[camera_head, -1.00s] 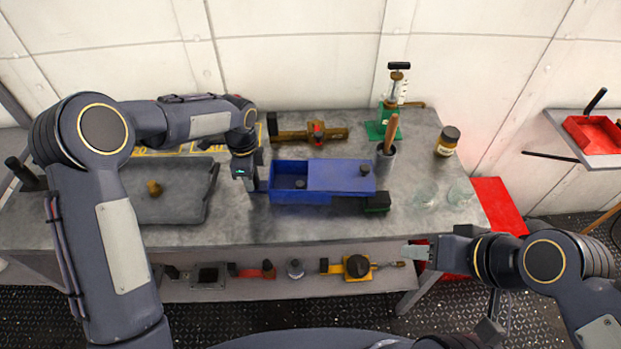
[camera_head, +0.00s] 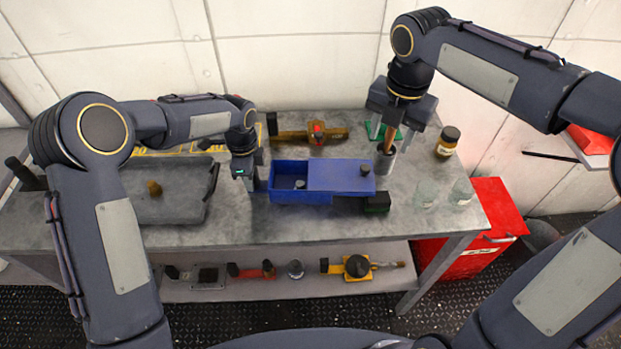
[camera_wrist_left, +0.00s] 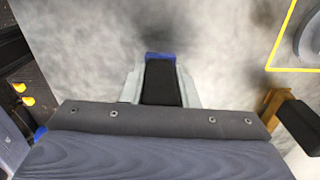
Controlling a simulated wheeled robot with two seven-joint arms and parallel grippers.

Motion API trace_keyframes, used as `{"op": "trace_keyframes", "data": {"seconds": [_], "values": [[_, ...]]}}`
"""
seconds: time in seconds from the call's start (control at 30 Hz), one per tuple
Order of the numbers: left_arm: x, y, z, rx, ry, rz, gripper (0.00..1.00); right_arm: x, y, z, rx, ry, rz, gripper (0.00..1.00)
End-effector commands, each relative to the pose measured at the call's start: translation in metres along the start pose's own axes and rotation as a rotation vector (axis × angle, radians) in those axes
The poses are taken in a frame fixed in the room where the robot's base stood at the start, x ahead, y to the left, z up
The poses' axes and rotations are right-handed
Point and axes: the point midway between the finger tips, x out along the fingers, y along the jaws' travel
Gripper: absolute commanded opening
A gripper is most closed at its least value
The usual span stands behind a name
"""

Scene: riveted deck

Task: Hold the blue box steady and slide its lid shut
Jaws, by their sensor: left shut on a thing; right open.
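The blue box (camera_head: 300,198) stands on the grey bench in the head view. Its lid (camera_head: 335,176) sits shifted to the right, leaving the left part of the box uncovered. A small grey object (camera_head: 300,184) shows inside. A dark knob (camera_head: 365,170) stands at the lid's right end. My left gripper (camera_head: 257,187) is shut on the box's left end; a blue strip of the box (camera_wrist_left: 160,56) shows at its fingers in the left wrist view. My right gripper (camera_head: 392,125) is open, pointing down behind and right of the lid, apart from it; its fingertips are hard to make out.
A holder with a wooden handle (camera_head: 385,163) stands close to my right gripper. A green-based tool (camera_head: 374,130) is partly hidden behind it. A grey tray (camera_head: 180,212) lies left; glasses (camera_head: 427,192) and a jar (camera_head: 447,142) stand right.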

Motion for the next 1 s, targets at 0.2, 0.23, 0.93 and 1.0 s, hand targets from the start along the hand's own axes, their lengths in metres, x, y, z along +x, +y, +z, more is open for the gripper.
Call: {"op": "trace_keyframes", "data": {"seconds": [0.2, 0.23, 0.93, 1.0], "values": [[0.0, 0.0, 0.0, -0.001, 0.001, -0.001, 0.0, 0.021, 0.036, 0.023, -0.408, 0.047, -0.027, 0.49], [0.0, 0.0, 0.0, -0.001, 0.001, -0.001, 0.0, 0.022, 0.039, 0.025, -0.442, 0.051, -0.029, 0.49], [0.0, 0.0, 0.0, 0.0, 0.0, 0.0, 0.0, 0.098, 0.042, 0.026, -0.547, 0.068, -0.033, 0.49], [0.0, 0.0, 0.0, 0.0, 0.0, 0.0, 0.0, 0.108, 0.042, 0.026, -0.547, 0.066, -0.033, 0.49]]}}
